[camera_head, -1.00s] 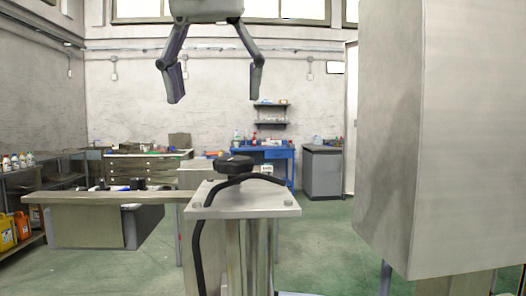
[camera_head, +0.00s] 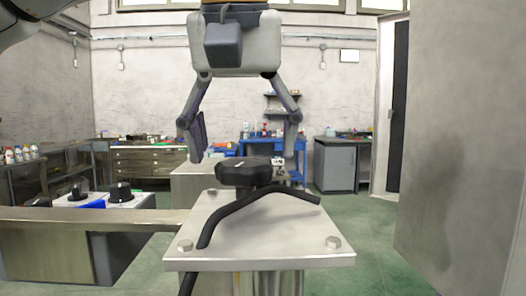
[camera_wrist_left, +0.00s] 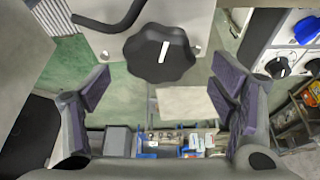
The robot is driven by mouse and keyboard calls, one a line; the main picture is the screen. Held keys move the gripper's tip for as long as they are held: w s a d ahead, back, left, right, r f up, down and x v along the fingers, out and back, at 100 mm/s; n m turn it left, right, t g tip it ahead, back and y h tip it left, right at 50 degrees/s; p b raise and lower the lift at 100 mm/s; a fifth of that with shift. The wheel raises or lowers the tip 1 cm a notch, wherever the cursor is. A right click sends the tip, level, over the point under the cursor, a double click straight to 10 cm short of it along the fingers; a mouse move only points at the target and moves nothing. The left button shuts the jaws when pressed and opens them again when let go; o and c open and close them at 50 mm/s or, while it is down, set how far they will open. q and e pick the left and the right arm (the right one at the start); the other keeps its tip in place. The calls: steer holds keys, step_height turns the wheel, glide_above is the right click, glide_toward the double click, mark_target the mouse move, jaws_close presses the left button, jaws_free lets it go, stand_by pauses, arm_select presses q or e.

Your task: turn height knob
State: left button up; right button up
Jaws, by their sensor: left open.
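The black lobed height knob (camera_head: 245,171) with a white pointer mark sits on top of a pale metal plate (camera_head: 262,242). A black bent rod or cable (camera_head: 255,206) crosses the plate in front of it. The knob also shows in the left wrist view (camera_wrist_left: 160,53), near the top centre. My left gripper (camera_head: 245,150) points down, open and empty, its fingers spread wider than the knob. In the left wrist view the left gripper (camera_wrist_left: 160,85) has its fingers below the knob in the picture, not touching it. My right gripper is not in view.
A large grey panel (camera_head: 460,130) stands close on the right. A beam (camera_head: 80,218) runs left from the plate. A control box with black dials (camera_head: 120,192) stands at the left. A blue workbench (camera_head: 228,150) and a grey cabinet (camera_head: 337,165) stand far behind.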

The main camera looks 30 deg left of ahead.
arm_select(q)
steer(key=shift+w+d+f, duration=0.1)
steer(key=shift+w+f, duration=0.85)
steer(key=shift+s+a, duration=0.25)
steer(key=shift+s, duration=0.8)
steer(key=shift+w+f, duration=0.1)
steer(key=shift+w, duration=0.15)
steer(key=shift+w+d, duration=0.1)
steer(key=shift+w, duration=0.05)
steer(key=shift+c, duration=1.4)
steer(key=c, duration=0.9)
steer(key=shift+o, duration=0.2)
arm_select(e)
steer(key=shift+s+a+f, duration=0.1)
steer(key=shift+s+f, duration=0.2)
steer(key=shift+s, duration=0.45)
arm_select(q)
steer(key=shift+m, duration=0.4)
